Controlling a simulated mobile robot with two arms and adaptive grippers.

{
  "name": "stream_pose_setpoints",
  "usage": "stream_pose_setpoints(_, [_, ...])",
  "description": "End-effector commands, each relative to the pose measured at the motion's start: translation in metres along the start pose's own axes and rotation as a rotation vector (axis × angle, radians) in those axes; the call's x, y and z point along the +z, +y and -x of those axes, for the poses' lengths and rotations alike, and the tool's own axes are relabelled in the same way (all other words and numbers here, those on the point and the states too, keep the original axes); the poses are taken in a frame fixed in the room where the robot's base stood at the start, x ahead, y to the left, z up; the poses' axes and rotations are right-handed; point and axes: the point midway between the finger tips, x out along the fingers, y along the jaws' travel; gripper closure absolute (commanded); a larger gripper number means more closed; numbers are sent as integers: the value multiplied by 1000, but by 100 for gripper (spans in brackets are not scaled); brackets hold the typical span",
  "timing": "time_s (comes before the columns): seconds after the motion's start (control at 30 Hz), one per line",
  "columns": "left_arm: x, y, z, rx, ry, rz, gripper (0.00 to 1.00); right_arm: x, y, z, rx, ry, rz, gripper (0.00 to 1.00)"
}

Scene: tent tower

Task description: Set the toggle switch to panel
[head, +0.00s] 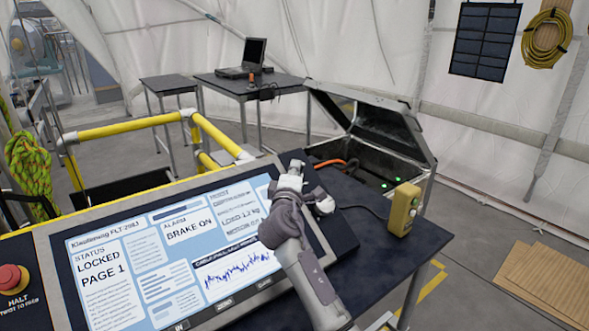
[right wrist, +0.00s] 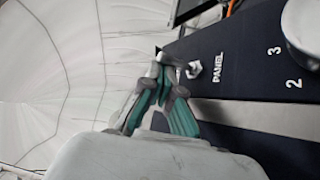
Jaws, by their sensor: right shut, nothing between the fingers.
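The toggle switch (right wrist: 194,69) is a small silver nut and lever on a dark panel strip in the right wrist view. The printed word PANEL (right wrist: 217,69) is just right of it. Which way the lever leans is too small to tell. My right gripper (right wrist: 168,80) is shut and empty, with its fingertips close beside the switch on its left. I cannot tell whether they touch it. In the head view my right gripper (head: 290,176) is over the console's right end and hides the switch. My left gripper is not in view.
The console screen (head: 175,262) reads LOCKED, PAGE 1 and BRAKE ON. A red HALT button (head: 12,279) is at its left end. A white knob (right wrist: 306,26) marked 2 and 3 is near the switch. A yellow box (head: 401,209) stands to the right, and an open case (head: 372,160) behind.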

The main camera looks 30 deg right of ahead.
Motion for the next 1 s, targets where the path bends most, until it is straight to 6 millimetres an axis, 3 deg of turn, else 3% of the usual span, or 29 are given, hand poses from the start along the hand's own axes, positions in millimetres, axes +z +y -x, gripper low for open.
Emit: stream_pose_setpoints(1.0, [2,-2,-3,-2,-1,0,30,4,-3,6,-1,0,0,100])
